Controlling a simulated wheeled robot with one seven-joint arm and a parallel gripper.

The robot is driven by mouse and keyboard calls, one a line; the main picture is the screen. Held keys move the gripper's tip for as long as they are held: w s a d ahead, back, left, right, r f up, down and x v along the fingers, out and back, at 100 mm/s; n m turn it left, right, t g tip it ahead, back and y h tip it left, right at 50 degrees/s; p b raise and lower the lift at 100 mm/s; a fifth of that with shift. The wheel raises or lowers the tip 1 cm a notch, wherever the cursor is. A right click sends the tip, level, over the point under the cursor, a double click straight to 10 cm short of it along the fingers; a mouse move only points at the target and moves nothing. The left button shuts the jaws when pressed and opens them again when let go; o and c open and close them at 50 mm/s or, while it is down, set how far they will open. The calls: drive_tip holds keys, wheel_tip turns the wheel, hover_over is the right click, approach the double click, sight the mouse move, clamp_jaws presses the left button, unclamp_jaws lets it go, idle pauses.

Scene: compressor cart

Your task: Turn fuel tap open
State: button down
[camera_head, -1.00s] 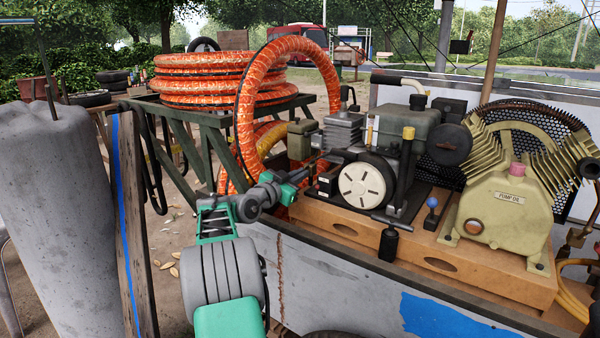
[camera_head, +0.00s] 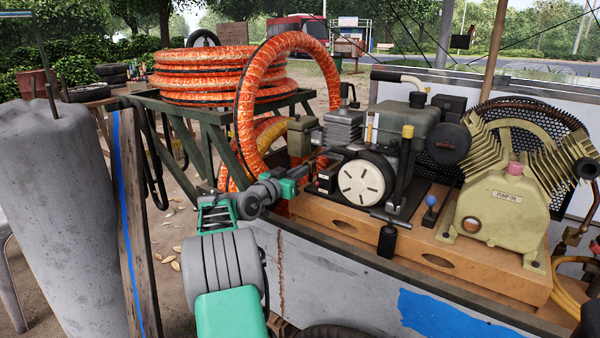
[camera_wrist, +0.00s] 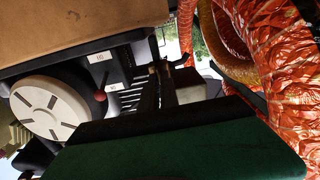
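The engine with its white slotted starter cover (camera_head: 362,183) sits on the cart's wooden base. My gripper (camera_head: 314,159) reaches in at the engine's left side, below the grey finned block. In the wrist view my gripper's dark fingers (camera_wrist: 160,77) lie close together, with their tips by a small brass-coloured part and a dark lever (camera_wrist: 178,62). I cannot tell whether this is the fuel tap, or whether the fingers touch it. The gap between the fingertips is too small and dark to read. No fuel tap shows clearly in the head view.
An orange wrapped hose (camera_head: 245,125) arches close behind my gripper. A red knob (camera_wrist: 100,96) is on the engine near the fingers. The cream pump (camera_head: 505,205) stands at the right. A concrete post (camera_head: 55,220) and a wooden plank (camera_head: 130,230) stand left of my arm.

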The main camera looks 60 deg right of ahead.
drive_tip(key=c, duration=1.6)
unclamp_jaws()
drive_tip(key=shift+a, duration=0.1)
drive_tip(key=a, duration=0.2)
drive_tip(key=w+a, duration=0.1)
drive_tip(key=a, duration=0.4)
drive_tip(key=shift+w+a+p, duration=0.15)
drive_tip(key=shift+a+p, duration=0.1)
drive_tip(key=shift+p, duration=0.15)
